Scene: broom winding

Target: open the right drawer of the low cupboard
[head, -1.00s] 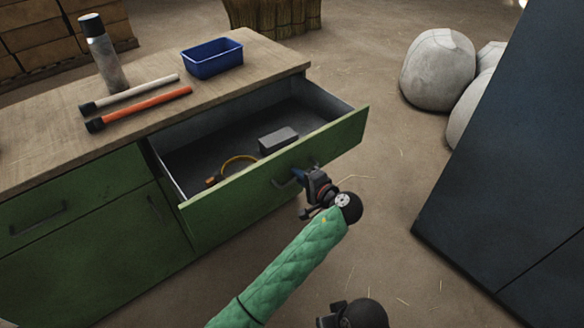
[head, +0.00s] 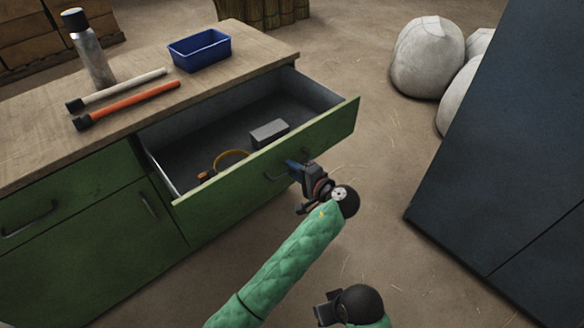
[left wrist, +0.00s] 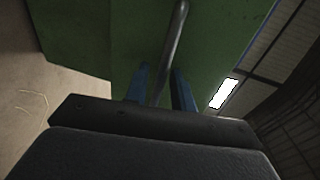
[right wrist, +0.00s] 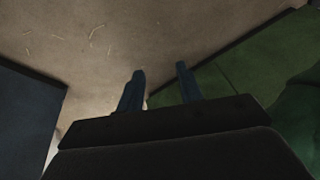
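The low green cupboard (head: 85,240) has a wooden top. Its right drawer (head: 325,129) stands well pulled out, showing a grey inside. In the drawer lie a grey block (head: 269,132) and a yellow-brown loop (head: 229,158). My left gripper (head: 294,168) is at the drawer's front handle (head: 282,177). In the left wrist view its two blue fingers (left wrist: 160,88) stand apart on either side of the handle bar (left wrist: 173,45), with a visible gap on one side. My right gripper (head: 322,312) is low in front; in the right wrist view its fingers (right wrist: 160,85) are apart and empty.
On the top stand a flask (head: 92,50), a blue bin (head: 200,49) and two black-ended rods, one orange (head: 130,104), one pale (head: 122,89). A large dark panel (head: 500,170) is at right. Pale sacks (head: 428,58) lie behind. Floor between is clear.

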